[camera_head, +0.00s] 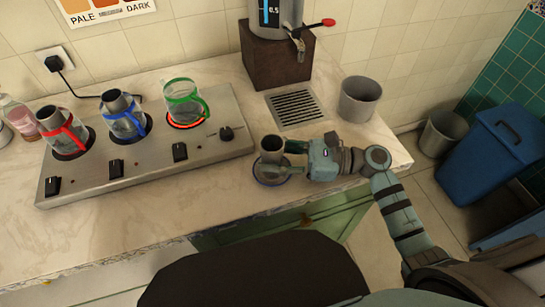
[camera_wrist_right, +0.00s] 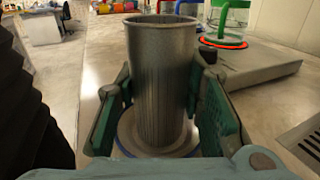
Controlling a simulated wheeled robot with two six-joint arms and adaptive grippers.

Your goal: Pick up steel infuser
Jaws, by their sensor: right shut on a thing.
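The steel infuser (camera_head: 271,150) is a grey open-topped cylinder near the counter's front edge. It stands upright over a round plate with a blue rim (camera_head: 272,180). My right gripper (camera_head: 287,158) reaches it from the right and is shut on it. In the right wrist view the infuser (camera_wrist_right: 162,80) stands between the green finger pads of the gripper (camera_wrist_right: 160,110), with the blue-rimmed plate (camera_wrist_right: 128,145) beneath. I cannot tell whether the infuser touches the plate. My left gripper is not in view.
A steel hotplate unit (camera_head: 215,150) at left holds glass pots with red, blue and green (camera_head: 184,103) handles. The green one's burner glows. A drain grate (camera_head: 297,108), a grey cup (camera_head: 359,98) and a tap dispenser (camera_head: 277,60) stand behind. Blue bin (camera_head: 500,155) at right.

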